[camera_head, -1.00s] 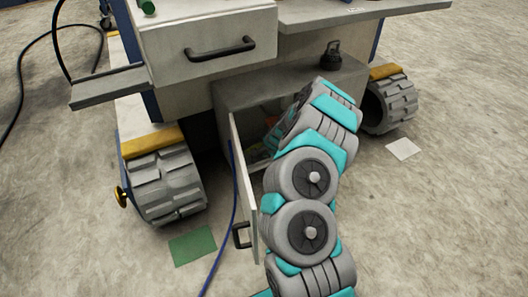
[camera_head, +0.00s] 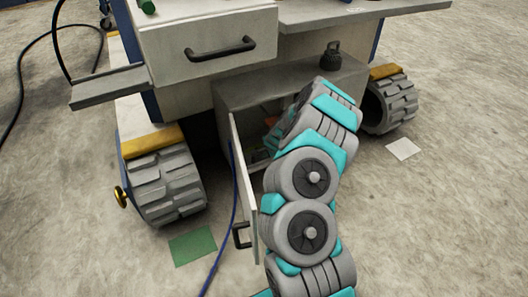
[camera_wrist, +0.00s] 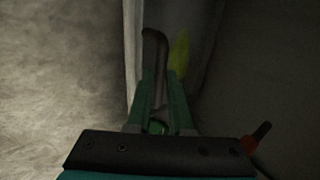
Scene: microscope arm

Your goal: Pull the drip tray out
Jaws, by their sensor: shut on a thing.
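In the wrist view, my gripper (camera_wrist: 157,85) has its two green fingers closed on a dark bar (camera_wrist: 154,45) with a rounded end, which looks like a handle. I cannot tell whether the bar belongs to the drip tray; no tray shape is clear in the dim light. A yellow-green patch (camera_wrist: 181,48) shows just right of the bar, on a grey surface. In the head view, my arm reaches into the open lower compartment (camera_head: 240,95) of the cart, and my fingers are hidden there.
The compartment door (camera_head: 245,190) stands open left of my arm, close beside it, with a black handle (camera_head: 240,236). A closed drawer (camera_head: 215,40) is above. Wheels (camera_head: 165,185) flank the compartment. A blue cable (camera_head: 225,245) hangs by the door.

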